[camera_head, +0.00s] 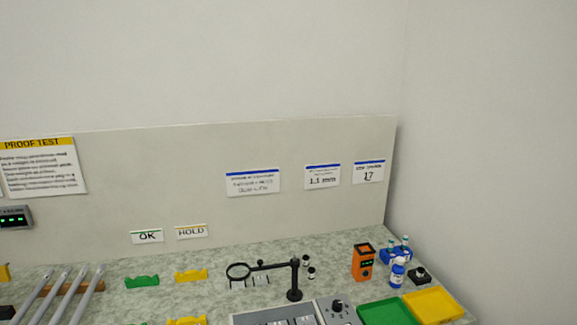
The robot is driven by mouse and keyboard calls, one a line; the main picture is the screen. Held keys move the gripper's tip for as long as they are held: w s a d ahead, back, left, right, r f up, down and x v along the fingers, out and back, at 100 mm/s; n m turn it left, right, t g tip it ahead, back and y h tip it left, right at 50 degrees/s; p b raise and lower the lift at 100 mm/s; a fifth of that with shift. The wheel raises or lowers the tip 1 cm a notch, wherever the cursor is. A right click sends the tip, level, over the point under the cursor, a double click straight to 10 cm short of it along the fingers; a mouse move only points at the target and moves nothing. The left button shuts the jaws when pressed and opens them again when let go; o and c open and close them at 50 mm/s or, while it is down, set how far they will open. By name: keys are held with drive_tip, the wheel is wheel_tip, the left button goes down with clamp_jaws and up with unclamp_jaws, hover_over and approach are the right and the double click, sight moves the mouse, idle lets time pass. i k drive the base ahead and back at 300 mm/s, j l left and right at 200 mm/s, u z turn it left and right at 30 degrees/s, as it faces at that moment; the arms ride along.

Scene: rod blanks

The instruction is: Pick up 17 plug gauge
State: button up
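A card reading 17 (369,172) hangs on the back panel at the right; its small heading is too blurred to read. I cannot pick out the 17 plug gauge for certain. A blue holder (402,250) with small upright pieces stands on the bench below the card. A blue-and-white bottle-like piece (397,276) stands in front of it. My gripper is not in view.
An orange device (363,262), a small black knobbed block (418,276), green (388,312) and yellow (434,306) trays crowd the right end. A magnifier on a black stand (294,280) rises mid-bench. Grey rods (66,297) lie at left. Yellow and green cradles sit between.

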sight(405, 239)
drive_tip(key=k+u, duration=0.1)
drive_tip(key=i+l+z, duration=0.1)
drive_tip(key=i+z, duration=0.65)
drive_tip(key=i+j+z, duration=0.15)
drive_tip(key=i+z, duration=0.25)
drive_tip(key=k, duration=0.1)
